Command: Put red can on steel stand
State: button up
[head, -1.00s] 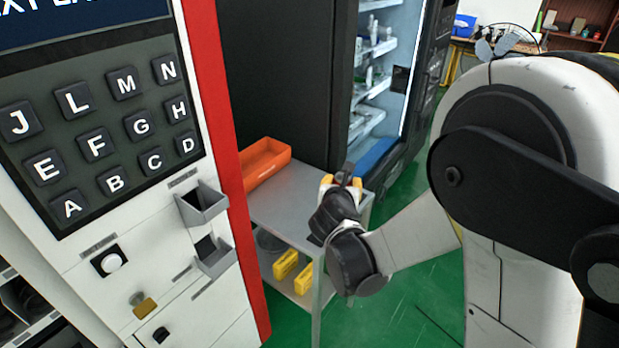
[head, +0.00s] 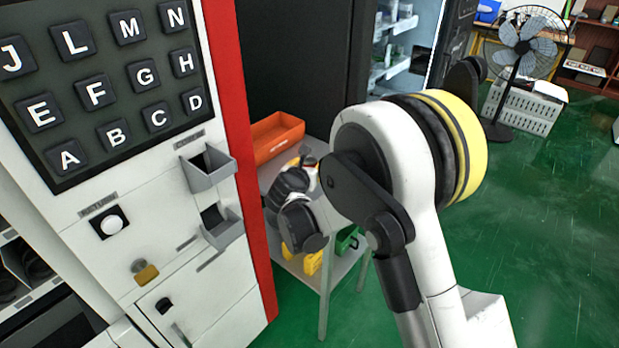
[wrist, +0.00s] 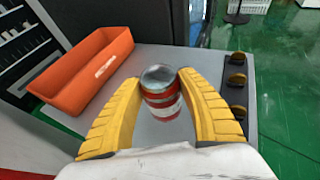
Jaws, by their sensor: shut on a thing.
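A red can with a pale band and a silver top (wrist: 162,95) stands upright between the two yellow fingers of my gripper (wrist: 166,105) in the wrist view. The fingers are shut on its sides. The steel stand is a grey metal table (wrist: 178,58), and the can is over its top; I cannot tell whether its base touches the surface. In the head view my gripper (head: 308,172) is over the steel stand (head: 268,176), and my wrist hides the can there.
An orange bin (wrist: 88,68) sits on the stand left of the can. Yellow bins and a green bin (head: 346,240) are on the lower shelf. A red-edged vending panel (head: 244,150) stands close left. A fan (head: 524,50) stands far right.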

jog(key=shift+f+b, duration=0.8)
jog(key=shift+f, duration=0.95)
jog(key=shift+f, duration=0.15)
jog(key=o, duration=1.2)
